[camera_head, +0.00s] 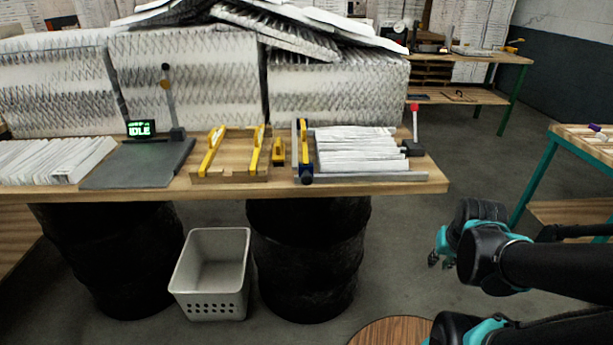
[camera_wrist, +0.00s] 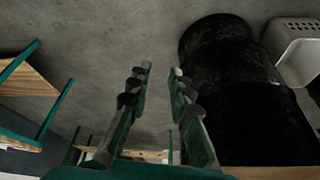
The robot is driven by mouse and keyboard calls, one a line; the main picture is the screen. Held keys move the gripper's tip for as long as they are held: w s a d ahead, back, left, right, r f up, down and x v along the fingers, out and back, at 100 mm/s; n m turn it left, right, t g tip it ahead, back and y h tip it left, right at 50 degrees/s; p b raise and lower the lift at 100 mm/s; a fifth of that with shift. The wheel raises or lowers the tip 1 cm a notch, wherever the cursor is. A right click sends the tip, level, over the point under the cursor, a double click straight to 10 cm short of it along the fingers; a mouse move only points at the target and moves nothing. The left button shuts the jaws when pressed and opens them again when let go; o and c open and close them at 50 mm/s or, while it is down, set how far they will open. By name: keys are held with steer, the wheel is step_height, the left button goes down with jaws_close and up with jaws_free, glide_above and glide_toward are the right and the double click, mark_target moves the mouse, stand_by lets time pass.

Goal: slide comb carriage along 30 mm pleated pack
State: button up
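A white pleated pack (camera_head: 358,150) lies at the right end of the wooden bench. A dark bar with a blue knob (camera_head: 306,178), probably the comb carriage, stands at the pack's left end. A grey metal rail (camera_head: 375,177) runs along the pack's front edge. My gripper (camera_head: 440,262) hangs off the bench, right of it and lower than its top. In the wrist view, my gripper (camera_wrist: 162,70) has its two fingers apart with only floor between them. The pack and carriage are not in the wrist view.
The bench (camera_head: 225,190) stands on black drums (camera_head: 305,260); a grey bin (camera_head: 212,275) sits between them. A teal-legged table (camera_head: 540,180) is at right. Floor between is clear.

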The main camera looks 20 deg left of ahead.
steer(key=o, duration=0.5)
steer(key=shift+n, duration=0.5)
steer(key=w+a+r, duration=0.3)
steer(key=a+r, duration=0.1)
steer(key=a, duration=0.1)
steer(key=w+a+r, duration=0.2)
steer(key=shift+w+a+r, duration=0.2)
steer(key=shift+w+r, duration=0.15)
step_height(320, 180, up, 24)
steer(key=n+y, duration=0.1)
steer(key=n, duration=0.2)
glide_above(307, 176)
steer(key=s+d, duration=0.2)
steer(key=s, duration=0.4)
steer(key=x, duration=1.7)
steer(key=shift+a, duration=0.35)
jaws_close()
